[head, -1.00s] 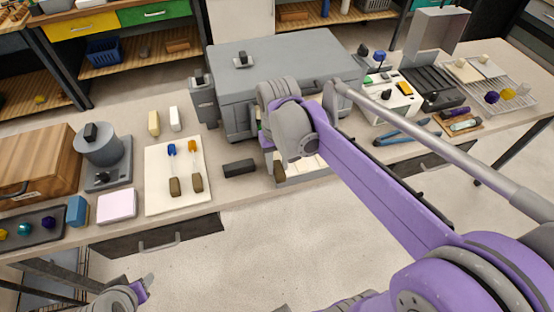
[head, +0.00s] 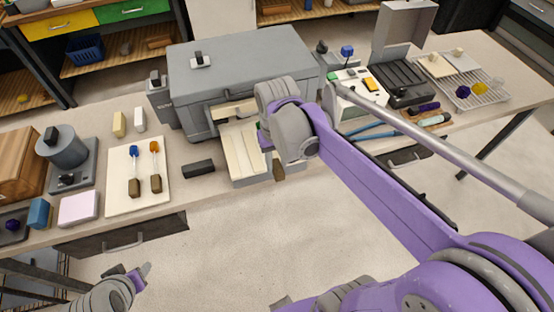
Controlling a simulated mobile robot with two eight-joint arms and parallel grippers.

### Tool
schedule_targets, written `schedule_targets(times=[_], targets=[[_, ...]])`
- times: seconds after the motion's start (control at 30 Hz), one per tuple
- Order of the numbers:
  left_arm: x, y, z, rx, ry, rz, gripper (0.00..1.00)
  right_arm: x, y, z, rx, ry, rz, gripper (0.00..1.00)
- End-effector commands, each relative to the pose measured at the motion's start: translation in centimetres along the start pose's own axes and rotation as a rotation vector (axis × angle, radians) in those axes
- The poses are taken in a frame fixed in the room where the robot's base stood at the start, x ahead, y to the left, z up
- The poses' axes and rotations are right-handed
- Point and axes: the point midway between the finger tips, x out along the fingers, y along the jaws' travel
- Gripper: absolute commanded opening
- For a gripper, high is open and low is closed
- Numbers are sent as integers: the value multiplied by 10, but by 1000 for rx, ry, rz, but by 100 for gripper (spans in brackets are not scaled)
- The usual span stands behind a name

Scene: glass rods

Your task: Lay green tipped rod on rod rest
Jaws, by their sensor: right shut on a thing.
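My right gripper (head: 270,144) is shut on a rod, held over the pale grooved tray in front of the grey box. The rod's brown end (head: 278,170) shows below the gripper and a bit of green (head: 258,126) shows beside it; the gripper hides the middle. The pale grooved tray (head: 238,152) has long channels; I cannot tell whether it is the rod rest. A blue-tipped rod (head: 134,172) and an orange-tipped rod (head: 155,168) lie on a cream board (head: 118,200). My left gripper (head: 140,272) is low at the left, off the bench; its opening is unclear.
The big grey box (head: 240,70) stands behind the tray. A black block (head: 198,168) lies left of the tray. A white device (head: 360,98), blue tongs (head: 372,131) and a wire rack (head: 475,93) are to the right. A grey instrument (head: 65,150) stands at left.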

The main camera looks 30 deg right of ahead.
Motion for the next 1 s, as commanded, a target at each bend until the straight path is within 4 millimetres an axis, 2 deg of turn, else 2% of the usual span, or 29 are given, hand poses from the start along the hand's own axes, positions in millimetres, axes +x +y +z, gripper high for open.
schedule_targets(times=[0.17,0.73,1.0], targets=[[4,0,7,0,-7,0,50,8,0,-4,0,-2,0,0],[30,0,39,0,-36,0,50,53,0,-39,1,-2,1,0],[33,0,42,0,-39,0,50,59,0,-66,1,-1,0,0]])
